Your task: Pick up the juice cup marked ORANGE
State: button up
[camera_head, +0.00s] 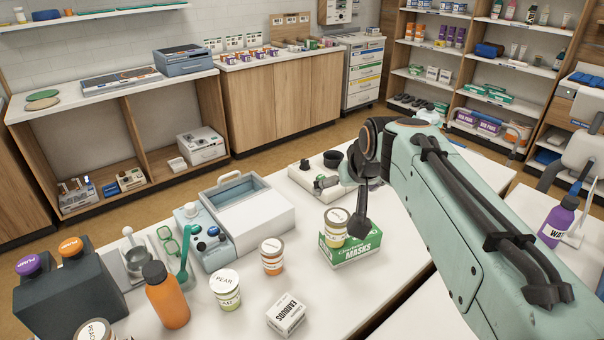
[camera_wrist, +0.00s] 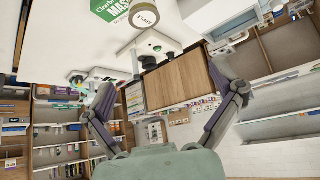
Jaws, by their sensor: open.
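A small white-lidded cup with an orange-brown label (camera_head: 271,257) stands on the white table in the head view; I cannot read its marking. A cup marked PEAR (camera_head: 225,290) stands to its left and nearer, and a cup marked PEACH (camera_head: 95,333) is cut off at the bottom left. Another lidded cup (camera_head: 336,225) sits on the green masks box (camera_head: 350,248); it also shows at the top of the wrist view (camera_wrist: 144,17), its lid word unclear. My gripper (camera_head: 356,200) is beside that cup, partly hidden by my arm. In the wrist view my gripper (camera_wrist: 162,78) is open and empty.
An orange bottle (camera_head: 168,297), a green spoon (camera_head: 184,262) and a grey box with pump tops (camera_head: 68,300) crowd the left. A white and blue tray (camera_head: 245,215) stands behind the cups. A small white carton (camera_head: 286,313) lies in front. A purple bottle (camera_head: 557,222) is at the right.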

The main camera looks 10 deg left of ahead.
jog(key=w+a+f+n, duration=0.1)
jog(key=w+a+f, duration=0.6)
jog(key=w+f, duration=0.1)
jog(key=n+g, duration=0.2)
jog(key=g, duration=0.1)
send_near(273, 250)
jog(key=x, duration=1.4)
jog(key=shift+r, duration=0.1)
jog(key=c, duration=1.2)
